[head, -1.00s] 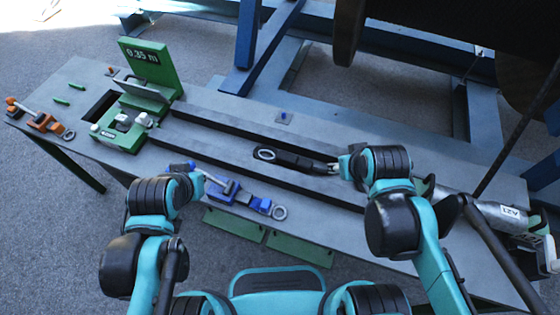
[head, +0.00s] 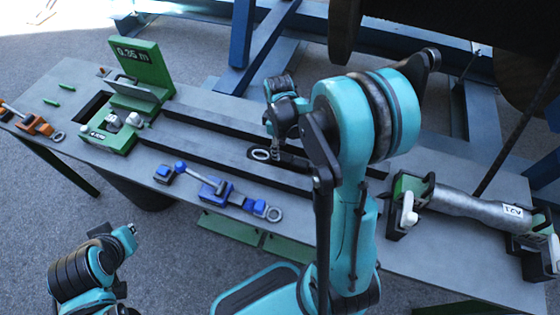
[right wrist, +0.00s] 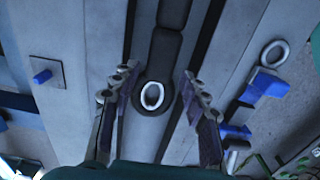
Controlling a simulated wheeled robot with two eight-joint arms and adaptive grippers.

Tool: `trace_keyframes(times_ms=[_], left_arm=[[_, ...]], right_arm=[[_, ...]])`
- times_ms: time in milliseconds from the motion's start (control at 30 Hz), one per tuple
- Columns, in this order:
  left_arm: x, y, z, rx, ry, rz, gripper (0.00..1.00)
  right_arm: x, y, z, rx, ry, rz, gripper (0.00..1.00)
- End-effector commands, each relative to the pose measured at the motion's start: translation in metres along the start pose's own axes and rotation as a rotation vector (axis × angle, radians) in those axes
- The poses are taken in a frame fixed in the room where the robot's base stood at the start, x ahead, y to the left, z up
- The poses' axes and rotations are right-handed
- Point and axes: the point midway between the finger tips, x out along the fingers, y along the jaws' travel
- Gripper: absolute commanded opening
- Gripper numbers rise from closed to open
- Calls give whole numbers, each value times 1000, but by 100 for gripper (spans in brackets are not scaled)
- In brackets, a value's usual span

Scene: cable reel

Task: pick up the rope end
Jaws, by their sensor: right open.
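The black rope end (head: 292,160) with a pale ring (head: 261,154) lies in the long dark channel on the grey bench, partly hidden by my right arm in the head view. In the right wrist view the ring (right wrist: 152,96) faces the camera, with the black body (right wrist: 165,50) running away behind it. My right gripper (head: 276,152) points down over the ring end. Its two fingers (right wrist: 157,92) are apart, one on each side of the ring, with nothing between them held. My left gripper (head: 131,231) is off the bench's front edge; its jaws are too small to read.
A blue clamp tool (head: 217,187) with a ring lies near the bench's front edge. A green device with a display (head: 142,63) stands at left, by an orange tool (head: 34,123). A grey cylinder (head: 470,202) sits in holders at right. A large reel (head: 345,25) stands behind.

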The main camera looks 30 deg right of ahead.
Motion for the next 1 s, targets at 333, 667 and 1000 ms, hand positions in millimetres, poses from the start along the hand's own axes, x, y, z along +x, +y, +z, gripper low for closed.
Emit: trace_keyframes(times_ms=[333,667,1000], left_arm=[[22,0,16,0,0,0,0],[23,0,17,0,0,0,0],[23,0,17,0,0,0,0]], right_arm=[[48,-1,4,2,1,1,45],[54,-2,4,2,1,2,37],[53,-2,4,2,1,1,0]])
